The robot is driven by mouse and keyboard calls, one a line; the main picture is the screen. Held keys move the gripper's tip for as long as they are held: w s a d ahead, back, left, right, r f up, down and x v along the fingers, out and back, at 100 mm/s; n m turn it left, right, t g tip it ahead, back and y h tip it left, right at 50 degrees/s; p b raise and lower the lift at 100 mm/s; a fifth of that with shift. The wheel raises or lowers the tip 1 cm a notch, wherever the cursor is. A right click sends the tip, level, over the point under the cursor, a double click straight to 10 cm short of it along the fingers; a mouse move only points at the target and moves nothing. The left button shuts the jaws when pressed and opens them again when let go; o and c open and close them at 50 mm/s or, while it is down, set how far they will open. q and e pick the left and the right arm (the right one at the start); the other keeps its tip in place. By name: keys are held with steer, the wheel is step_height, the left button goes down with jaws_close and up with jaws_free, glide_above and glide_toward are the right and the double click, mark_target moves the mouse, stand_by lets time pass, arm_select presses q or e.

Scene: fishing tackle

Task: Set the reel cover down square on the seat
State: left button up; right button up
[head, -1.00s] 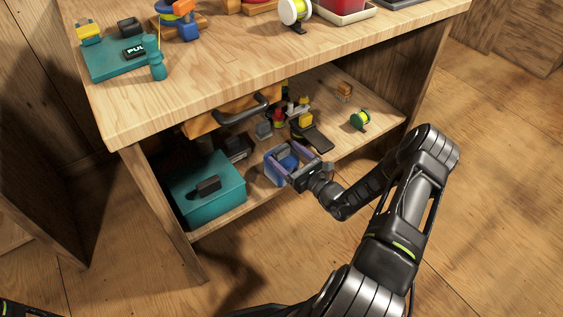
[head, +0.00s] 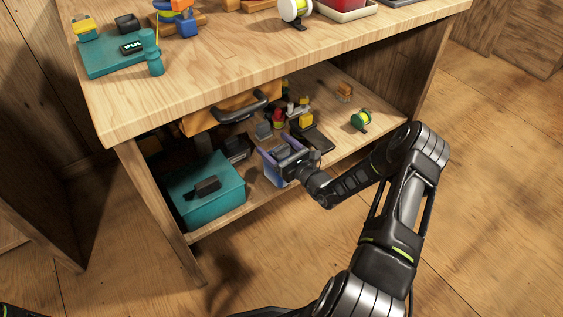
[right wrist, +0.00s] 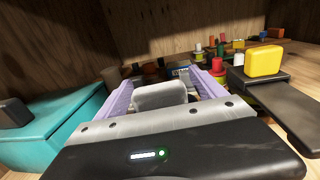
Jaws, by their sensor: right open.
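My right gripper (head: 270,147) is open over the front of the lower shelf, its purple fingers pointing inward. It also shows in the right wrist view (right wrist: 164,92). A pale grey rounded block (right wrist: 160,96) shows between the fingers there; whether they touch it is unclear. A blue piece (head: 273,177) shows just below the gripper at the shelf's front edge, partly hidden by it. I cannot tell for sure which piece is the reel cover, nor pick out the seat. My left gripper is not in view.
A teal box (head: 207,190) stands left on the lower shelf (head: 345,133). A dark flat piece with a yellow block (right wrist: 263,58) lies right of the gripper. A green reel (head: 361,119) sits farther right.

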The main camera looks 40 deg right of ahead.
steer(key=c, duration=1.5)
steer(key=shift+o, duration=0.2)
step_height(320, 180, up, 10)
steer(key=p, duration=0.4)
steer(key=shift+a, duration=0.1)
